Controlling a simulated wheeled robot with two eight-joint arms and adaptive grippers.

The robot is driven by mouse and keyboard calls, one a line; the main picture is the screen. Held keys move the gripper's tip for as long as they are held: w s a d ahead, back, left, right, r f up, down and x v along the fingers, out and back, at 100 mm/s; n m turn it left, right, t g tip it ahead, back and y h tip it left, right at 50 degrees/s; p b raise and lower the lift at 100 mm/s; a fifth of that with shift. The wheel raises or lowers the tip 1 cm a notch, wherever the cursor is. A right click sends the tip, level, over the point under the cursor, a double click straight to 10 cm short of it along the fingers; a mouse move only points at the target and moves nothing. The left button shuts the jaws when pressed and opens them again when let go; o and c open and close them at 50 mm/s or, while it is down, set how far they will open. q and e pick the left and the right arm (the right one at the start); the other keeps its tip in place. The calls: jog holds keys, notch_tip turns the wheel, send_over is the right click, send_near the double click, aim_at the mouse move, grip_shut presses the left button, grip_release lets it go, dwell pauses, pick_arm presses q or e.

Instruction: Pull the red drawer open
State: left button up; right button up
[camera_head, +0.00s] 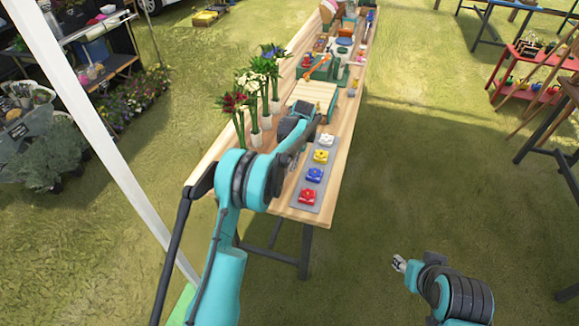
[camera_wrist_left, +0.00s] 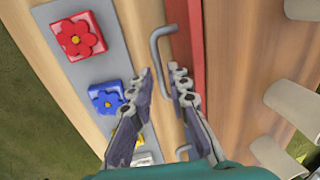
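The red drawer (camera_wrist_left: 195,40) shows in the left wrist view as a narrow red front with a grey bar handle (camera_wrist_left: 155,47). My left gripper (camera_wrist_left: 162,70) is open; its two fingertips stand apart at the lower end of this handle. I cannot tell whether they touch it. In the head view my left gripper (camera_head: 300,127) is at the near side of the wooden drawer box (camera_head: 313,94); the arm hides the drawer front. My right gripper (camera_head: 399,264) is away from the table over the grass, and its opening is too small to read.
A grey strip with red, blue, yellow and white flower blocks (camera_head: 314,174) lies nearer on the table (camera_head: 291,208). Flowers in white vases (camera_head: 255,135) stand along the left edge. A second grey handle (camera_wrist_left: 183,150) shows lower in the wrist view. Tools stand farther back.

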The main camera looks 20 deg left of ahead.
pick_arm(q)
jog(key=shift+f, duration=0.3)
grip_shut()
jog(key=d, duration=1.2)
jog(key=shift+s+d, duration=0.25)
jog(key=shift+d, duration=0.1)
